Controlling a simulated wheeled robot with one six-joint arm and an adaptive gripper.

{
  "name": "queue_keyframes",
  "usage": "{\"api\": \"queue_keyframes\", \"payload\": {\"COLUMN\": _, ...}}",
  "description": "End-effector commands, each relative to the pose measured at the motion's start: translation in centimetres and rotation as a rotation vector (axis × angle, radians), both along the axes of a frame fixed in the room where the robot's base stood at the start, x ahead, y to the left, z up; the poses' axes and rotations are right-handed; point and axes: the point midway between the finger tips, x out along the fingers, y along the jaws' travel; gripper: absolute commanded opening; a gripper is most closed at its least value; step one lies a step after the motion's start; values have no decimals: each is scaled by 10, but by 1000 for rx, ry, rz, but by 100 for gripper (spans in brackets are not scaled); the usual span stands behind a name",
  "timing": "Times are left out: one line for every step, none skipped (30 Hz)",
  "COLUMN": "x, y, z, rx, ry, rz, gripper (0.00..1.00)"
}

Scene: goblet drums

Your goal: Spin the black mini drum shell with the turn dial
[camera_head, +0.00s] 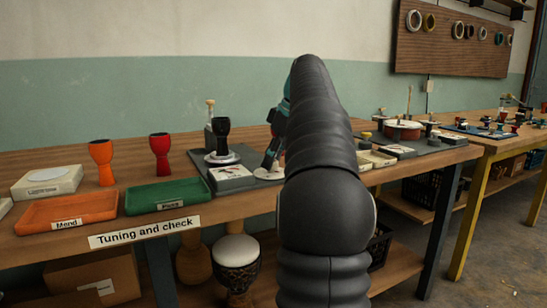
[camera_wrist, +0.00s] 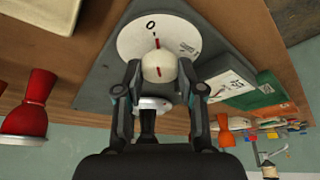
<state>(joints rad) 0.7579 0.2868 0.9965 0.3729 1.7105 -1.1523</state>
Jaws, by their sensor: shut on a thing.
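The black mini drum shell (camera_head: 221,133) stands upright on a pale round plate on the grey turntable stand (camera_head: 228,179). The turn dial is a white disc (camera_head: 265,175), partly hidden by my arm. My gripper (camera_wrist: 160,75) is shut on the knob, a finger at each side. A dark shape behind the fingers is mostly hidden.
An orange shell (camera_head: 102,160) and a red shell (camera_head: 160,151) stand to the left, behind the orange tray (camera_head: 60,213) and the green tray (camera_head: 165,196). A white box (camera_head: 47,182) is at far left. Right of my arm are a red-brown drum (camera_head: 403,130) and small boxes.

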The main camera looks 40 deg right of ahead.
Motion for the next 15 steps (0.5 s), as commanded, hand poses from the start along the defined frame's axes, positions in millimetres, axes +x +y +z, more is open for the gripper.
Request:
{"api": "queue_keyframes", "payload": {"x": 0, "y": 1, "z": 0, "rx": 1, "ry": 2, "rz": -23, "gripper": 4}}
{"api": "queue_keyframes", "payload": {"x": 0, "y": 1, "z": 1, "rx": 1, "ry": 2, "rz": -43, "gripper": 4}}
{"api": "queue_keyframes", "payload": {"x": -1, "y": 2, "z": 1, "rx": 2, "ry": 2, "rz": -69, "gripper": 4}}
{"api": "queue_keyframes", "payload": {"x": -1, "y": 2, "z": 1, "rx": 2, "ry": 1, "rz": -91, "gripper": 4}}
{"api": "queue_keyframes", "payload": {"x": -1, "y": 2, "z": 1, "rx": 2, "ry": 2, "rz": -115, "gripper": 4}}
{"api": "queue_keyframes", "payload": {"x": -1, "y": 2, "z": 1, "rx": 1, "ry": 3, "rz": -149, "gripper": 4}}
{"api": "queue_keyframes", "payload": {"x": -1, "y": 2, "z": 1, "rx": 1, "ry": 2, "rz": -175, "gripper": 4}}
{"api": "queue_keyframes", "payload": {"x": -1, "y": 3, "z": 1, "rx": 2, "ry": 2, "rz": -201, "gripper": 4}}
{"api": "queue_keyframes", "payload": {"x": -1, "y": 3, "z": 1, "rx": 1, "ry": 1, "rz": -239, "gripper": 4}}
{"api": "queue_keyframes", "payload": {"x": -1, "y": 3, "z": 1, "rx": 1, "ry": 3, "rz": -267, "gripper": 4}}
{"api": "queue_keyframes", "payload": {"x": -1, "y": 3, "z": 1, "rx": 0, "ry": 2, "rz": -296, "gripper": 4}}
{"api": "queue_keyframes", "payload": {"x": -1, "y": 3, "z": 2, "rx": 2, "ry": 2, "rz": -335, "gripper": 4}}
{"api": "queue_keyframes", "payload": {"x": -1, "y": 3, "z": 1, "rx": 1, "ry": 2, "rz": -363, "gripper": 4}}
{"api": "queue_keyframes", "payload": {"x": -1, "y": 3, "z": 1, "rx": 1, "ry": 3, "rz": -392, "gripper": 4}}
{"api": "queue_keyframes", "payload": {"x": -1, "y": 4, "z": 1, "rx": 2, "ry": 2, "rz": -430, "gripper": 4}}
